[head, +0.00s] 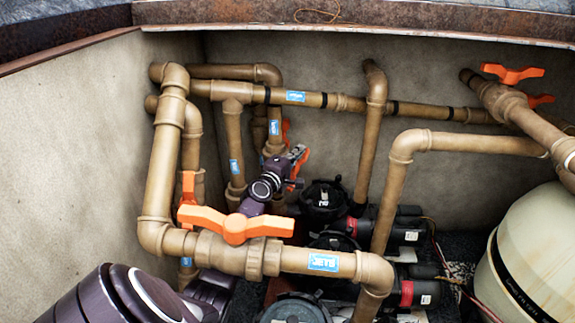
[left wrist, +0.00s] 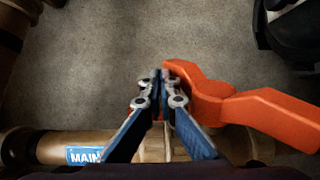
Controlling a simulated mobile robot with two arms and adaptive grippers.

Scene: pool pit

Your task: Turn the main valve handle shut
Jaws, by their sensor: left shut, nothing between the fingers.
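The main valve handle (left wrist: 225,100) is orange and shows large in the left wrist view, beside a tan pipe (left wrist: 45,147) with a blue "MAIN" label (left wrist: 84,155). The handle lies at a slant to that pipe. My left gripper (left wrist: 160,75) is shut and empty, with its fingertips close against the left end of the handle; I cannot tell whether they touch. In the head view my left gripper (head: 297,154) is beyond the front pipe, beside an orange handle (head: 298,168) that it partly covers. My right gripper is not in view.
A front pipe (head: 322,262) labelled "JETS" carries another orange handle (head: 235,225), nearer than my left gripper. Black pumps (head: 323,200) stand to the gripper's right. More orange handles (head: 512,73) are at upper right, above a cream tank (head: 530,255).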

